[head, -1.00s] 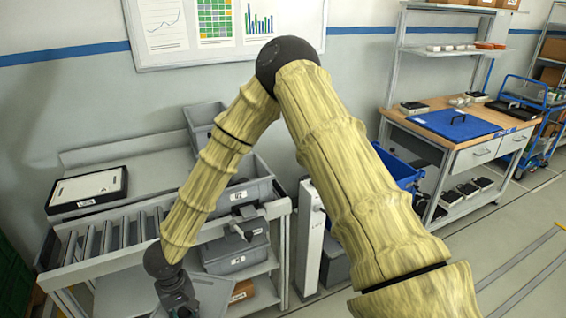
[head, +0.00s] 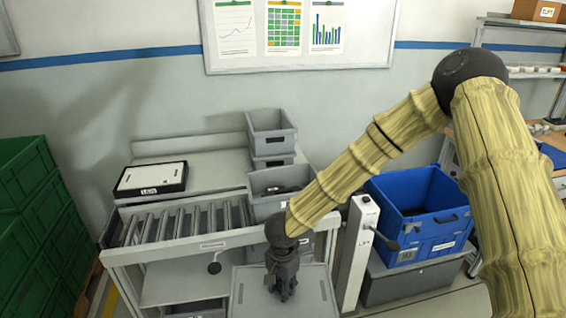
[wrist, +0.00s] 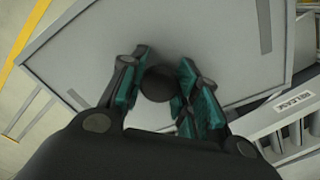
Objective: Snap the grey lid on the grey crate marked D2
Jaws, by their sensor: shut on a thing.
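My gripper (head: 284,291) is shut on the dark knob (wrist: 157,84) in the middle of a flat grey lid (head: 245,300). The lid fills much of the wrist view (wrist: 225,45), with a darker strip near each end. It hangs in front of the roller conveyor, apart from any crate. An open grey crate (head: 262,208) stands at the right end of the rollers, with dark contents; my arm hides part of it. Other grey crates (head: 270,146) are stacked behind it. I cannot read a D2 mark on any of them now.
The roller conveyor (head: 180,222) has bare rollers left of the crate. A black-rimmed white-topped box (head: 150,179) lies behind them. A white post (head: 357,250) and a blue bin (head: 425,225) stand to the right. Green crates (head: 25,220) are stacked at the left.

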